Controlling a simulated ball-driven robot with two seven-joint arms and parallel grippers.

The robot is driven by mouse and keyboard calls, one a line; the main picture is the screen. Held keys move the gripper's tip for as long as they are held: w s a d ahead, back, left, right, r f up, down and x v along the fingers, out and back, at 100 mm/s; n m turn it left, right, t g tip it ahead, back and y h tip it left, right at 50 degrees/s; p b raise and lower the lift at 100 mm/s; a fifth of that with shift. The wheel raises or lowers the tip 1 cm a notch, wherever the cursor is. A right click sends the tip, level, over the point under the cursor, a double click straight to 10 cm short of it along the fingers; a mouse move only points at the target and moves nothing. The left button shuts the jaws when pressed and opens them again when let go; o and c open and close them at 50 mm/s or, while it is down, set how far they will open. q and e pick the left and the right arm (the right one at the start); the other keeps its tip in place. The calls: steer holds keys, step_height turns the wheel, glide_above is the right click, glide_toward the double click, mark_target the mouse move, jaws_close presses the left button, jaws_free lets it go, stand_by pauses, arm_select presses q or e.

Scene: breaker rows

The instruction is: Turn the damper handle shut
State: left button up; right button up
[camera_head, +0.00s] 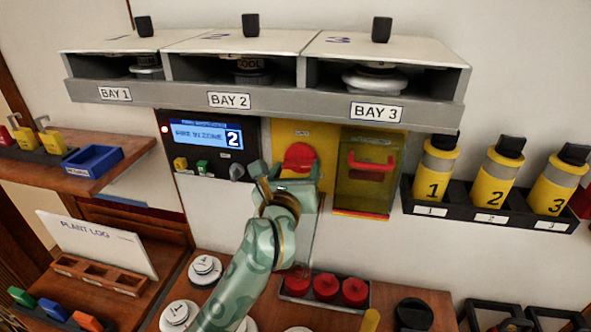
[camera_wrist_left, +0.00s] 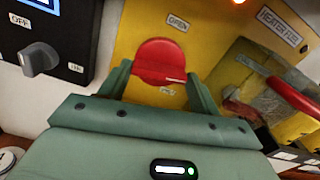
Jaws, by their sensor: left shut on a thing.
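The damper handle is a round red knob (camera_head: 299,155) on a yellow plate (camera_head: 290,132) under the BAY 2 and BAY 3 shelf. In the left wrist view the red knob (camera_wrist_left: 160,55) sits below an OPEN label (camera_wrist_left: 178,23), with another small label under it. My left gripper (camera_head: 287,172) reaches up to it from below. Its green fingers (camera_wrist_left: 160,80) stand on either side of the knob's lower part, shut on it. The fingers and hand hide part of the knob and plate in the head view. My right gripper is not in view.
Right of the plate is a yellow-framed clear cover (camera_head: 368,190) with a red handle (camera_head: 371,163). Left is a black panel (camera_head: 208,150) with a lit screen and a selector knob (camera_head: 237,172). Yellow numbered bottles (camera_head: 436,170) stand in a rack. Red-capped items (camera_head: 326,287) sit below.

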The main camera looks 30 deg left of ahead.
arm_select(q)
steer(key=shift+r+m+p, duration=0.25)
steer(key=shift+m+p, duration=0.3)
steer(key=shift+m, duration=0.45)
steer(key=shift+f, duration=0.2)
steer(key=o, duration=1)
